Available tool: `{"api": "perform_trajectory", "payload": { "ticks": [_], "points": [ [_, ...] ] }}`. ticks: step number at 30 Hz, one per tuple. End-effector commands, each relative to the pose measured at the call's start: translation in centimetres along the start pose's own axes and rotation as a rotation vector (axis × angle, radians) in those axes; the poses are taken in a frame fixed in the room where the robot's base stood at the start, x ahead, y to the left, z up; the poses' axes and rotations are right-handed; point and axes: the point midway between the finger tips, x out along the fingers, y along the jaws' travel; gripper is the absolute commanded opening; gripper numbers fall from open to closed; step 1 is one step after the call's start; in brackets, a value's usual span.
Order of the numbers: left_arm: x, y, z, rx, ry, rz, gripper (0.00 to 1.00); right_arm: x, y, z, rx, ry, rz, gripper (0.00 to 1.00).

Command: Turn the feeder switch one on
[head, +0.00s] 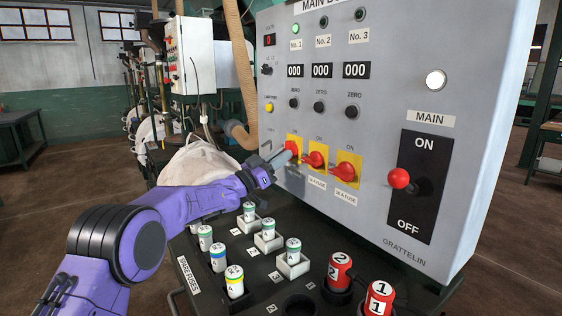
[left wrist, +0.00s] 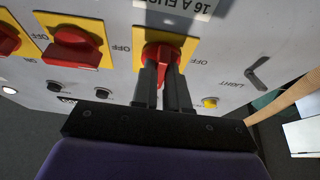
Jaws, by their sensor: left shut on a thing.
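Feeder switch one, a red rotary knob on a yellow plate (head: 295,143), is the leftmost of three such switches on the grey control panel (head: 420,70). My left gripper (head: 283,157) reaches it from the left and is shut on the knob. In the left wrist view the two dark fingers (left wrist: 163,85) stand on either side of the red knob (left wrist: 161,50). The fingers hide part of the knob, so its exact angle is hard to tell. My right gripper is not in view.
Two more red switches (head: 314,160) (head: 345,171) sit to the right. The red-balled main lever (head: 399,178) is farther right. Below, a dark shelf holds several fuses (head: 235,282) and red numbered cylinders (head: 339,271). A pale bag (head: 196,163) is behind my arm.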

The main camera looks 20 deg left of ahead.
Motion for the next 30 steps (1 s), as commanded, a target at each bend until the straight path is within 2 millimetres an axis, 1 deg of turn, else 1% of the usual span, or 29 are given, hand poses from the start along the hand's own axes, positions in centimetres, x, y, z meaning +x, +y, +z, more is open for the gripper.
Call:
{"api": "perform_trajectory", "payload": {
  "ticks": [1, 14, 15, 16, 17, 26, 28, 30],
  "points": [
    [0.1, -0.1, -0.6, 0.008, 0.012, 0.001, 0.0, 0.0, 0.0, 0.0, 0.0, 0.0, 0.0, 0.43],
    [0.2, -0.1, -0.7, 0.016, 0.013, 0.003, 0.0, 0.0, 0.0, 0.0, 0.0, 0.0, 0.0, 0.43],
    [0.2, -0.1, -0.8, 0.016, 0.013, 0.003, 0.24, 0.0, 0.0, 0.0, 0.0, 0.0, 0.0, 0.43],
    [0.2, -0.1, -0.8, 0.016, 0.013, 0.003, 0.33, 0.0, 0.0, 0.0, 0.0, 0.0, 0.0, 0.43],
    [0.1, -0.1, -0.7, 0.016, 0.012, 0.003, 0.39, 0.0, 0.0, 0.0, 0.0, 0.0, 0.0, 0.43],
    [0.1, -0.1, -0.4, 0.013, 0.006, 0.004, 0.39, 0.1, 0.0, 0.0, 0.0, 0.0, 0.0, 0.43],
    [0.4, 0.0, -1.1, 0.014, 0.007, 0.005, 0.39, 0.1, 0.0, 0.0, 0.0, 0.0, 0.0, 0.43],
    [0.8, 0.0, -2.2, 0.016, 0.01, 0.006, 0.39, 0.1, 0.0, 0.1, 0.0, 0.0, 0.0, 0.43]
  ]
}}
